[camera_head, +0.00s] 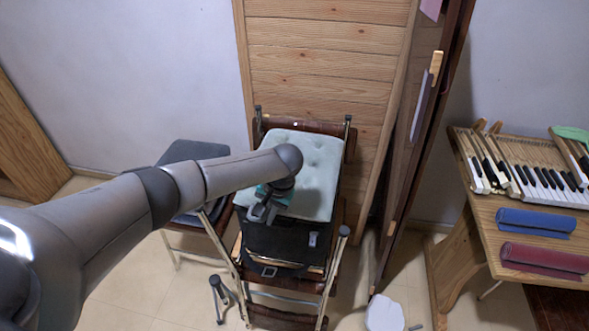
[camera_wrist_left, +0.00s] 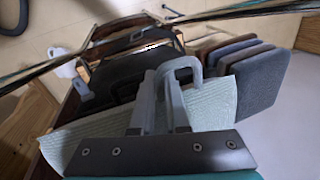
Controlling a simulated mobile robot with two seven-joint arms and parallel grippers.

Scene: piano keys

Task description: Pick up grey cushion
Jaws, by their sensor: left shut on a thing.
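A pale grey-green tufted cushion (camera_head: 310,170) lies on a stack of folded chairs against the wooden panel. My left gripper (camera_head: 262,212) is at its front left edge, fingers pointing down toward the front. In the left wrist view the fingers (camera_wrist_left: 165,85) are closed together across the pale cushion (camera_wrist_left: 85,135), which spreads out on both sides of them. The gripper is shut on the cushion's edge; the exact pinch is partly hidden by the fingers. My right gripper is in neither view.
A black bag (camera_head: 275,240) lies just in front of the cushion. A dark grey padded seat (camera_head: 190,150) stands at its left, partly behind my arm. A table with piano keys (camera_head: 530,170) is at the right. Chair tubes surround the stack.

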